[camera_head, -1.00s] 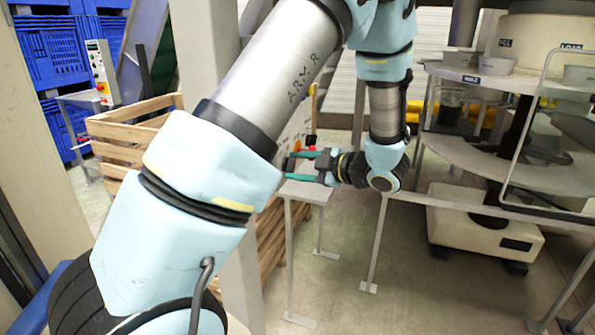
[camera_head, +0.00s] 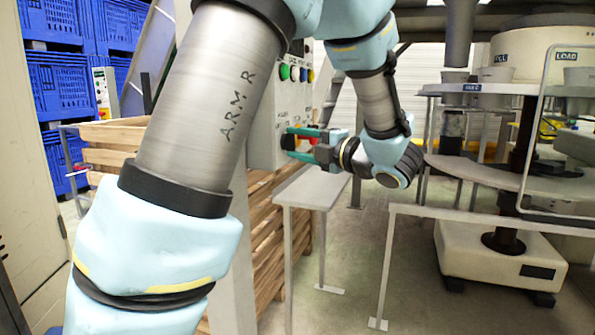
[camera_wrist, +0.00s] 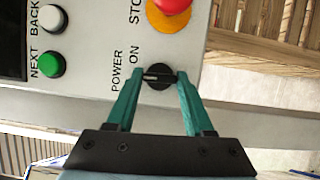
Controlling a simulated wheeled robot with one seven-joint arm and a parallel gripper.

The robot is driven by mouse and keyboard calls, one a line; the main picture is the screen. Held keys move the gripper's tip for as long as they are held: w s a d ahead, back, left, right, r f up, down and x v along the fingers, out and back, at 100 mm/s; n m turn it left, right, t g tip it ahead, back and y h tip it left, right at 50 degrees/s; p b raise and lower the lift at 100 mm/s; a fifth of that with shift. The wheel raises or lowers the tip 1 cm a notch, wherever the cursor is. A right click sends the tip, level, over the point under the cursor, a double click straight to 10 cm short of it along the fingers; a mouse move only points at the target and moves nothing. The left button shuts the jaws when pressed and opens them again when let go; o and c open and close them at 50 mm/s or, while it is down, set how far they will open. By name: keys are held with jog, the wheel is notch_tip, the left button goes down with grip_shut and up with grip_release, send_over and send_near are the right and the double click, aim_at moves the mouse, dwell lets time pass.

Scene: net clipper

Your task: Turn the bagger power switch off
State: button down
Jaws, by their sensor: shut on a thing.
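The power switch (camera_wrist: 159,83) is a small round black knob with a pale mark on the grey control panel (camera_wrist: 100,107). The words POWER and ON are printed beside it, sideways in the wrist view. My gripper (camera_wrist: 160,76) has its two green fingers on either side of the knob and is shut on it.
A red stop button (camera_wrist: 172,5) on a yellow base, a white BACK button (camera_wrist: 52,18) and a green NEXT button (camera_wrist: 51,64) are near the switch. A grey table (camera_head: 312,188) stands below my gripper. A wooden crate (camera_head: 270,240) is behind the panel post.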

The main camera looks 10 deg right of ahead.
jog(key=n+b, duration=0.2)
jog(key=b, duration=0.3)
jog(key=f+n+y+b, duration=0.1)
jog(key=n+b, duration=0.1)
jog(key=b, duration=0.4)
jog(key=n+t+y+b, duration=0.1)
jog(key=n+b, duration=0.1)
jog(key=b, duration=0.3)
jog(key=shift+f+b, duration=0.3)
jog(key=n+y+b, duration=0.1)
jog(key=n+b, duration=0.1)
jog(key=b, duration=0.2)
jog(key=shift+r+b, duration=0.2)
jog(key=shift+b, duration=0.15)
jog(key=shift+r+n+b, duration=0.1)
jog(key=shift+n+b, duration=0.2)
jog(key=shift+n, duration=0.1)
jog(key=shift+w+d+r+n+y+b, duration=0.1)
jog(key=shift+r+n+y+b, duration=0.15)
jog(key=shift+b, duration=0.2)
jog(key=shift+c, duration=1.4)
grip_release()
jog(key=v, duration=1)
jog(key=shift+s+d, duration=0.3)
